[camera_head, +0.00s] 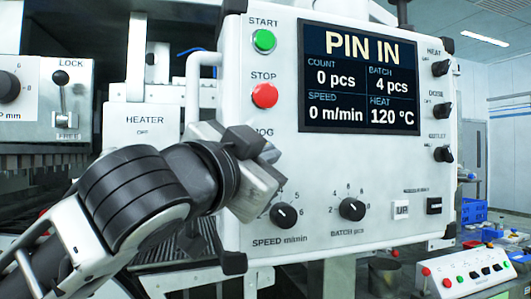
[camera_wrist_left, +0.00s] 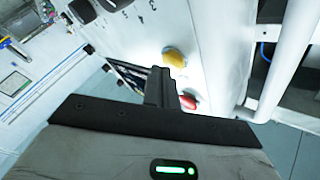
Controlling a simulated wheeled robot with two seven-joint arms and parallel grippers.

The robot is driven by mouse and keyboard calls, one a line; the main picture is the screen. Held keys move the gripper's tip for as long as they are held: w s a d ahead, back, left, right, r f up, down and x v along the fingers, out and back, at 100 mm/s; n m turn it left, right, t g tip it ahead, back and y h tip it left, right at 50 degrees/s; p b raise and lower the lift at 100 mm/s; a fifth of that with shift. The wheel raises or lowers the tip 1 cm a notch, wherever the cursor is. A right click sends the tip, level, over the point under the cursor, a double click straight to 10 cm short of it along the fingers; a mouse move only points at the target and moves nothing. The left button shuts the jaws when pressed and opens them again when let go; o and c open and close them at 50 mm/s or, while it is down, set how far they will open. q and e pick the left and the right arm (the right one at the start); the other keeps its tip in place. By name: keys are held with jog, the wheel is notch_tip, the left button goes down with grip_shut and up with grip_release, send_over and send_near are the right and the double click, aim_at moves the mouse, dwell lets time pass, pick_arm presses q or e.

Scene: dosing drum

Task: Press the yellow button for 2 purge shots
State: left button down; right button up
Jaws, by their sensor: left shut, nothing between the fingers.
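The yellow button (camera_wrist_left: 174,57) shows on the white panel in the left wrist view. In the head view its place under the JOG label is hidden behind my left gripper (camera_head: 243,141). That gripper is shut and empty, in front of the panel. In the left wrist view my left gripper's fingertips (camera_wrist_left: 160,76) lie just beside the yellow button; I cannot tell whether they touch it. The display (camera_head: 360,80) reads PIN IN, count 0 pcs, batch 4 pcs, speed 0 m/min, heat 120 °C. My right gripper is not in view.
The green START button (camera_head: 264,41) and red STOP button (camera_head: 265,95) sit above the JOG label. The SPEED knob (camera_head: 284,215) and BATCH knob (camera_head: 351,209) are below right of my gripper. A small control box (camera_head: 478,272) stands at lower right.

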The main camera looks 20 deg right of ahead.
pick_arm(q)
jog(key=shift+w, duration=0.45)
dwell(0.3)
dwell(0.3)
jog(key=shift+s, duration=0.85)
jog(key=s+b, duration=0.1)
jog(key=s, duration=0.4)
jog(key=shift+d, duration=0.1)
dwell(0.6)
